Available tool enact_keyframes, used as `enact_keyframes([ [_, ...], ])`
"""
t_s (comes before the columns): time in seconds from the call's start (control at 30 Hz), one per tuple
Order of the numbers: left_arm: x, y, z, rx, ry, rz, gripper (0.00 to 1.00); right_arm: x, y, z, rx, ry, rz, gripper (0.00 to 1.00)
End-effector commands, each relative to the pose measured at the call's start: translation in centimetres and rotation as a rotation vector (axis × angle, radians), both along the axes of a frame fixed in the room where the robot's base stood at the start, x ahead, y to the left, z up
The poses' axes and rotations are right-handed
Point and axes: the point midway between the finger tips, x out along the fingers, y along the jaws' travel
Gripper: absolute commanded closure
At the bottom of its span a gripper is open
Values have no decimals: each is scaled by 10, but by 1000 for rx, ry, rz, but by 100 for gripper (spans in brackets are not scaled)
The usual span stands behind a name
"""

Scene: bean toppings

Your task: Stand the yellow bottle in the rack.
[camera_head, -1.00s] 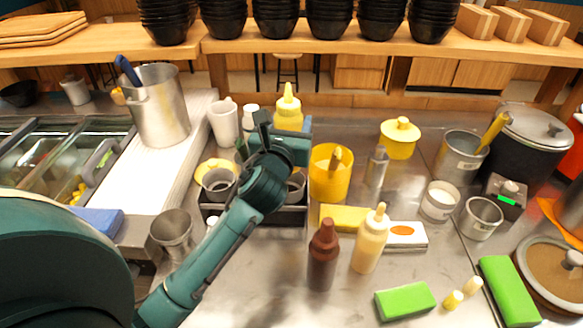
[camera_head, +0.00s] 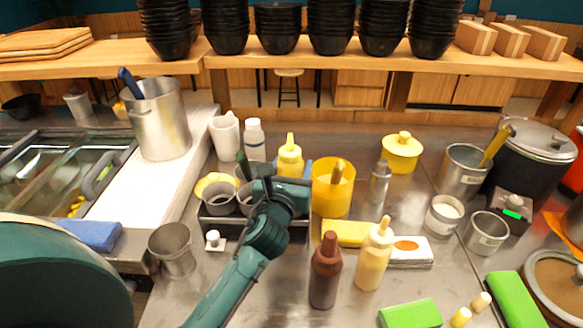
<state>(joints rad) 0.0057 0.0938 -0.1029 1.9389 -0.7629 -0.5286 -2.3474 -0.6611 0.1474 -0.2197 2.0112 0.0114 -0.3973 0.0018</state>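The yellow bottle (camera_head: 290,160), with a pointed nozzle, is upright just behind my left gripper (camera_head: 280,180). My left gripper appears shut on it, though the wrist hides the lower bottle and most of the finger contact. The rack (camera_head: 226,228) is a dark, low holder with metal cups in it. The bottle is over or in the right part of the rack; its base is hidden, so I cannot tell whether it touches. My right gripper is not in view.
A yellow container (camera_head: 333,196) stands close right of the bottle. A white bottle (camera_head: 254,140) and white jug (camera_head: 225,136) stand behind the rack. A brown bottle (camera_head: 325,272) and cream bottle (camera_head: 374,258) stand in front, right of my arm. A metal cup (camera_head: 173,250) is left.

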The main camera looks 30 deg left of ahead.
Motion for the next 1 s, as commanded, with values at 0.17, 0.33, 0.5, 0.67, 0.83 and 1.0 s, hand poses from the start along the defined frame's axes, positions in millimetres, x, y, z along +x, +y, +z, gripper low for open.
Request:
enact_keyframes([
  [0.17,0,0,0,1,1,0,31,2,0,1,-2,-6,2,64],
  [0.33,0,0,0,1,1,0,27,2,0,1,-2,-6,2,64],
  [0.5,0,0,3,1,0,1,27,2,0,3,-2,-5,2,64],
  [0.67,-18,-5,1,1,3,-1,27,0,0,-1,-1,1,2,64],
  [0.83,-54,-14,0,1,3,-2,27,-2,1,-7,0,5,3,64],
  [1.0,-88,-23,1,0,3,0,27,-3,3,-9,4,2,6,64],
])
